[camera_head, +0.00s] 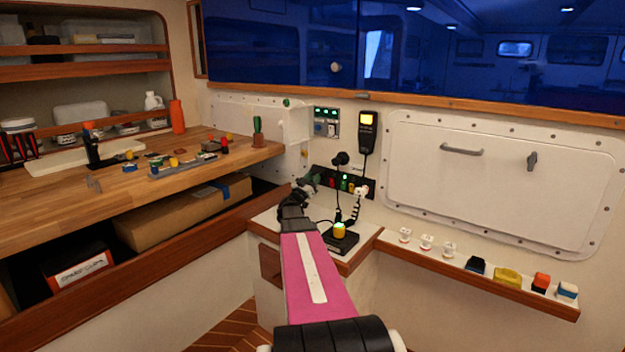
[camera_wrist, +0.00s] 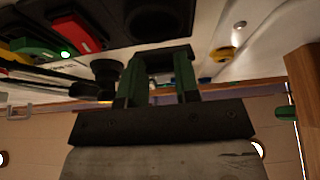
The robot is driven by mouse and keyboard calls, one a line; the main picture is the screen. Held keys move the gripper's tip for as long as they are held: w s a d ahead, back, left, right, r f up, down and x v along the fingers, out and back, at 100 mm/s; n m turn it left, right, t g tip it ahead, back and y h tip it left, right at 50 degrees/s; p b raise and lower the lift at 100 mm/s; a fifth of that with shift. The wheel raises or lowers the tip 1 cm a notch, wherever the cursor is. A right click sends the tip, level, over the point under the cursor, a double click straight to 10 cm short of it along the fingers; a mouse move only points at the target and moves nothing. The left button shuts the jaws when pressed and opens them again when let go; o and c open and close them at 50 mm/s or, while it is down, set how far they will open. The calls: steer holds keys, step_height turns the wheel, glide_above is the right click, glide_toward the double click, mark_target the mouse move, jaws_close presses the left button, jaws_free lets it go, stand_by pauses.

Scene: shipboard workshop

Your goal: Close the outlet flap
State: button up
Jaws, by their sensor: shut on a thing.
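The black outlet panel (camera_head: 322,174) is low on the white wall in the head view, with coloured switches along it. My gripper (camera_head: 308,183) reaches its left end and hides the outlet there. In the wrist view, my gripper (camera_wrist: 162,66) has green fingers closed on a dark piece that looks like the outlet flap (camera_wrist: 164,54). The flap's edges blend with the black panel, so its exact angle is hard to tell. The dark round outlet recess (camera_wrist: 155,14) shows just beyond the fingertips, uncovered in this view.
A red switch (camera_wrist: 77,31) and a green switch (camera_wrist: 40,47) sit beside the outlet. A handheld radio (camera_head: 367,132) hangs above the panel, its cord near a black base with a yellow knob (camera_head: 339,230). The wooden workbench (camera_head: 215,165) lies to the left.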

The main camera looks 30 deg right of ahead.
steer(key=shift+d+f+t, duration=0.1)
steer(key=shift+f+t, duration=0.05)
steer(key=shift+t, duration=0.25)
steer(key=o, duration=0.9)
steer(key=shift+h, duration=0.3)
steer(key=s+a, duration=0.1)
steer(key=a, duration=0.3)
steer(key=s+a+f, duration=0.1)
steer(key=s+a, duration=0.1)
steer(key=a, duration=0.3)
steer(key=s+a, duration=0.2)
steer(key=a, duration=0.2)
steer(key=shift+s+a+f, duration=0.25)
